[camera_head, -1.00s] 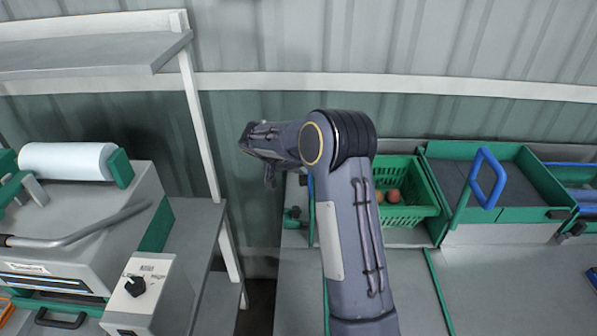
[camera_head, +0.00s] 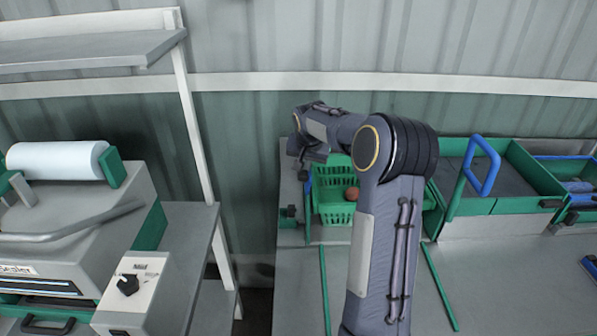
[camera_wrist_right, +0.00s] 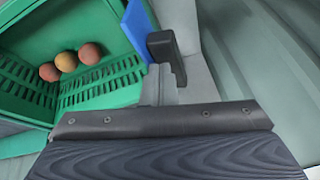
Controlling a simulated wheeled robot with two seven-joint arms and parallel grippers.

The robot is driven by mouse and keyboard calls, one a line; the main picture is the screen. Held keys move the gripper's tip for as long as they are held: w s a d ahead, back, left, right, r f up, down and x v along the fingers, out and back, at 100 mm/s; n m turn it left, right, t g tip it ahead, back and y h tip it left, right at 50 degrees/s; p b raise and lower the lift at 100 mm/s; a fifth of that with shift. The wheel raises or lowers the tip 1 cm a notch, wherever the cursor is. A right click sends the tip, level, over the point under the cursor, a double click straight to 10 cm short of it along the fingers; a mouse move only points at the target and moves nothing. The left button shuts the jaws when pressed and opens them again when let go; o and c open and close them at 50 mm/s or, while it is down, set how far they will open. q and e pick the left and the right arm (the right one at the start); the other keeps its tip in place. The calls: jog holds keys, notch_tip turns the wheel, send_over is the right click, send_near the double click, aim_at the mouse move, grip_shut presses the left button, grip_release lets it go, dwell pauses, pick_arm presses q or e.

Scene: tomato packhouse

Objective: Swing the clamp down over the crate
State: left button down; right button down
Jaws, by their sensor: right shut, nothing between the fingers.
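A green slatted crate (camera_head: 334,213) stands at the back of the bench, partly hidden behind my right arm. A narrow blue part (camera_head: 307,205), perhaps the clamp, stands at the crate's left side. In the right wrist view a blue plate (camera_wrist_right: 138,28) shows beside the crate, with a dark hooked piece (camera_wrist_right: 168,55) against it; I cannot tell whether that piece is a fingertip or clamp handle. My right gripper (camera_head: 304,170) is shut and empty, near the crate's back left corner. Contact with the blue part is unclear.
A grey and green sealer (camera_head: 75,235) stands on the left bench under a shelf (camera_head: 90,50). A green tray (camera_head: 510,205) with a blue handle (camera_head: 482,167) is right of my arm.

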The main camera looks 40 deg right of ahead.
jog(key=shift+s+d+f+m+t+y+b, duration=0.35)
jog(key=shift+s+d+t+y+b, duration=0.25)
jog(key=shift+d+y+b, duration=0.15)
jog(key=s+d+f+m+t+y+b, duration=0.2)
jog(key=t+y+b, duration=0.4)
jog(key=b, duration=0.7)
jog(key=shift+s+d+f+t, duration=0.55)
jog(key=shift+d+f, duration=0.3)
jog(key=shift+f, duration=0.25)
jog(key=shift+s+f+y, duration=0.1)
jog(key=shift+y, duration=0.15)
